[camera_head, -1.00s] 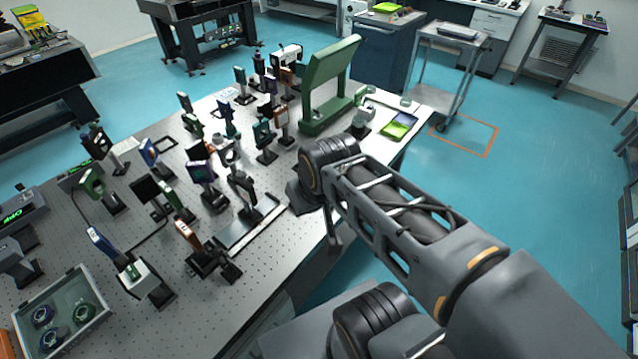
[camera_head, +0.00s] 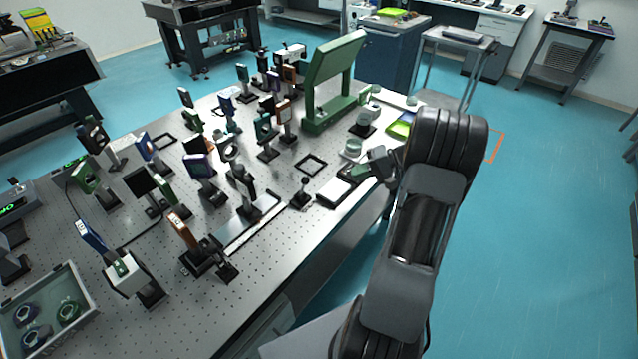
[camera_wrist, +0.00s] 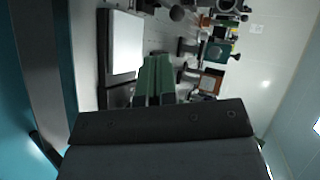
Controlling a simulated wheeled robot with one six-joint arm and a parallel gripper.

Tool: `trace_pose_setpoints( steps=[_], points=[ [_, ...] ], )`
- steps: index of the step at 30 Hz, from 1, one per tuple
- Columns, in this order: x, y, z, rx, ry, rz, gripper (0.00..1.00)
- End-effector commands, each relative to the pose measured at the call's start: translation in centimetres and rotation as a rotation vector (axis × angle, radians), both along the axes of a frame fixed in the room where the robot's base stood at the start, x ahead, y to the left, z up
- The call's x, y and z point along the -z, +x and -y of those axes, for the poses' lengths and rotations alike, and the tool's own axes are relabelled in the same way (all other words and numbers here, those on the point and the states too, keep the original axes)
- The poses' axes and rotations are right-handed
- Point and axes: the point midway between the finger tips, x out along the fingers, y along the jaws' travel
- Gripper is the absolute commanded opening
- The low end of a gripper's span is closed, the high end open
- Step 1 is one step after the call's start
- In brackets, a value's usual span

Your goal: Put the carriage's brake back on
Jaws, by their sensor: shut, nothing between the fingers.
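A black carriage (camera_head: 250,211) with an upright post and mount sits on a dark rail (camera_head: 238,236) near the front edge of the optical table. Its brake is too small to make out in the head view. My gripper (camera_head: 360,170) is over the right front edge of the table, to the right of the carriage and apart from it. In the wrist view its green fingers (camera_wrist: 155,68) are together and empty. I cannot identify the carriage in the wrist view.
A white-topped flat item (camera_head: 333,191) lies beside my gripper and shows in the wrist view (camera_wrist: 126,43). A small post (camera_head: 301,193) stands between gripper and carriage. A green frame (camera_head: 335,80) rises behind. Several optical mounts crowd the table's left and middle.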

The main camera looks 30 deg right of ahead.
Motion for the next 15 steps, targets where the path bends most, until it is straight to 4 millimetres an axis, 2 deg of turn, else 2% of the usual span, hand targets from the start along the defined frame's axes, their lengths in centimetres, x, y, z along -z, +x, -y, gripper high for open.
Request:
trace_pose_setpoints(
  steps=[1,5,15],
  points=[
    [0.6,0.0,0.8,0.016,0.018,0.014,0.0],
    [1.1,0.0,1.6,0.037,0.04,0.037,0.0],
    [1.1,0.1,1.7,0.038,0.042,0.041,0.0]
  ],
)
